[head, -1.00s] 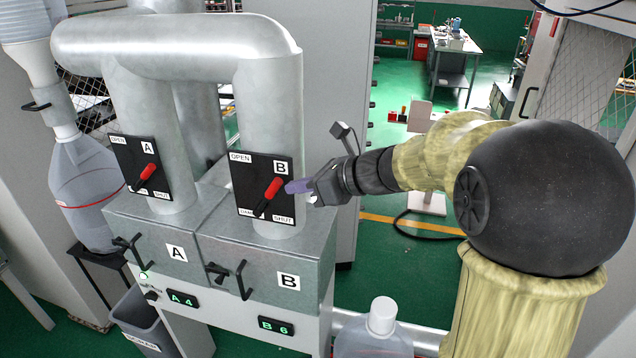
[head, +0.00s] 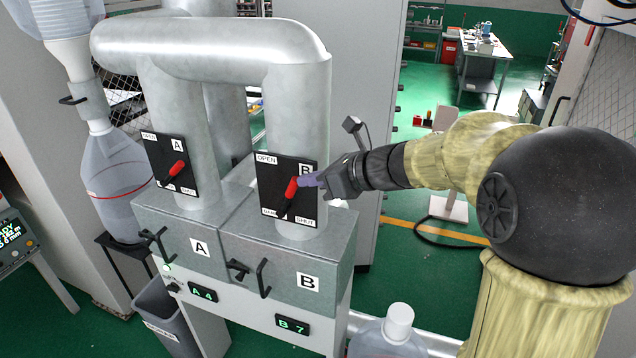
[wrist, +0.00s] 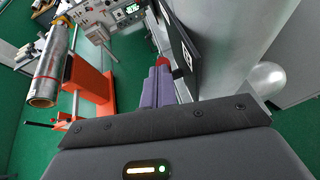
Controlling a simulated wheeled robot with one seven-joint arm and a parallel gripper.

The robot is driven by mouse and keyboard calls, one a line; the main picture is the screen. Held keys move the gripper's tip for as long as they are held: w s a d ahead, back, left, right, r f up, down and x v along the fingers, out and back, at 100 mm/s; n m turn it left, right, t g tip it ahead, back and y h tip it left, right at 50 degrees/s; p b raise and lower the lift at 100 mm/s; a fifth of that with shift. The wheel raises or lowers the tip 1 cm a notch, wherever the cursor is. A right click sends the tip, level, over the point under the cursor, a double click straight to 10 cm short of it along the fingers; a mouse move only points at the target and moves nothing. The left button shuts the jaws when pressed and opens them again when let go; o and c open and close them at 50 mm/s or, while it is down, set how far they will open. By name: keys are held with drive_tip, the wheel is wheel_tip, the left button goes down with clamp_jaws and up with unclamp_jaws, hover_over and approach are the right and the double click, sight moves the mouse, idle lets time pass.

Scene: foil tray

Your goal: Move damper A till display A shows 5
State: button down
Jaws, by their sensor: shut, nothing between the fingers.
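Damper A (head: 176,168) is a red-tipped lever on a black plate marked OPEN and SHUT, on the left pipe. Display A (head: 203,293) reads 4 in green. Damper B (head: 291,188) is a matching lever on the right pipe, and display B (head: 292,325) reads 7. My gripper (head: 308,180) is shut and empty, its purple fingertips at the red grip of damper B, touching or very close to it. In the wrist view, the shut fingers (wrist: 160,87) point at a red grip (wrist: 161,59) beside a black plate. My gripper is well right of damper A.
Boxes A (head: 160,222) and B (head: 320,245) with black handles stand below the pipes. A grey bin (head: 165,310) and a large bottle (head: 115,185) are at left. A capped bottle (head: 399,325) stands at front right.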

sight(294, 178)
drive_tip(key=shift+w+a+r, duration=0.25)
drive_tip(key=shift+a+r, duration=0.1)
drive_tip(key=shift+a, duration=0.25)
drive_tip(key=shift+w+a+r, duration=0.25)
drive_tip(key=shift+a+r, duration=0.1)
drive_tip(key=shift+a, duration=0.2)
drive_tip(key=shift+w+a+r+p, duration=0.2)
drive_tip(key=shift+w+a, duration=0.05)
drive_tip(key=shift+a, duration=0.3)
drive_tip(key=shift+w+a+r+p, duration=0.15)
drive_tip(key=shift+w+a+p, duration=0.05)
drive_tip(key=shift+a, duration=0.35)
drive_tip(key=shift+s+d, duration=0.15)
drive_tip(key=shift+d, duration=0.4)
drive_tip(key=v, duration=0.3)
drive_tip(key=shift+s+f, duration=0.15)
drive_tip(key=shift+f, duration=0.1)
drive_tip(key=s+d+r+b, duration=0.1)
drive_tip(key=s+d+r, duration=0.2)
drive_tip(key=r, duration=0.5)
drive_tip(key=shift+d+b, duration=0.35)
drive_tip(key=shift+d, duration=0.45)
drive_tip(key=shift+s+r, duration=0.1)
drive_tip(key=shift+s, duration=0.05)
